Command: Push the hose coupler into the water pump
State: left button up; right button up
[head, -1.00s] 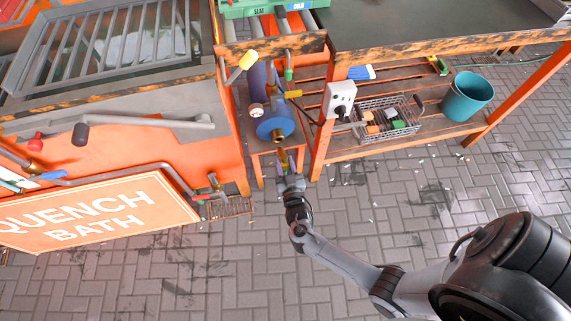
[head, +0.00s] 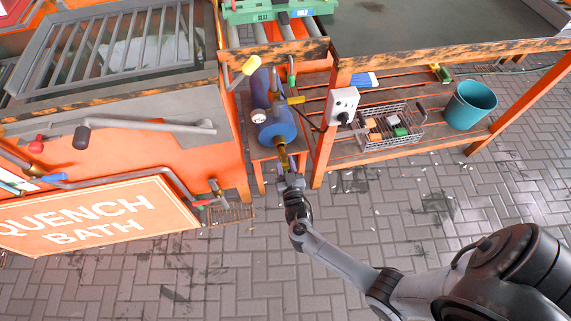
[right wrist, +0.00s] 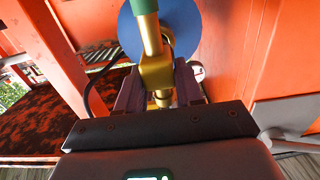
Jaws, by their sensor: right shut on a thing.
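The water pump (head: 277,129) is a blue cylinder with a round front face, beside the orange bench leg. Its blue face also shows in the right wrist view (right wrist: 184,28). My right gripper (head: 287,176) is in front of the pump, shut on the brass hose coupler (right wrist: 155,74). In the head view the coupler (head: 284,161) points at the pump's face and appears to meet its brass port. How deep it sits I cannot tell. My left gripper is not in view.
The quench bath (head: 95,222) stands left of the pump. A yellow-ended lever (head: 249,66) sticks out above the pump.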

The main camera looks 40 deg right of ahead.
jog(key=shift+w+d, duration=0.1)
jog(key=shift+w, duration=0.15)
dwell(0.5)
jog(key=shift+w+d, duration=0.15)
jog(key=shift+w, duration=0.05)
dwell(0.5)
jog(key=shift+b+x, duration=0.4)
jog(key=shift+x, duration=0.5)
jog(key=shift+w, duration=0.1)
dwell(0.4)
jog(key=shift+w+d+b, duration=0.3)
jog(key=shift+w, duration=0.15)
jog(key=o, duration=1.2)
jog(key=shift+w+d, duration=0.1)
jog(key=shift+w, duration=0.05)
jog(key=o, duration=0.5)
